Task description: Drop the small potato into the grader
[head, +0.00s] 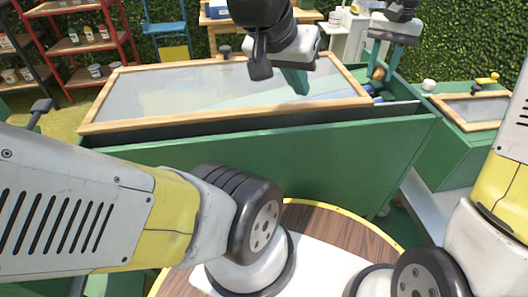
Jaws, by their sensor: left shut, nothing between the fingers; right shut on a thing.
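The grader (290,155) is a long green box with a clear lid in a light wooden frame. The small potato (379,73) is a brownish round thing held at the tips of my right gripper (379,68). It is over the right end of the grader, near the end of the wooden frame. I cannot tell its exact height above the grader. My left gripper (297,81) is shut and empty, with its teal fingers pointing down over the clear lid.
A smaller green box with a wooden-framed top (475,110) stands at the right, with a white round thing (428,85) near it. A red shelf (85,45) and a blue chair (167,30) stand behind.

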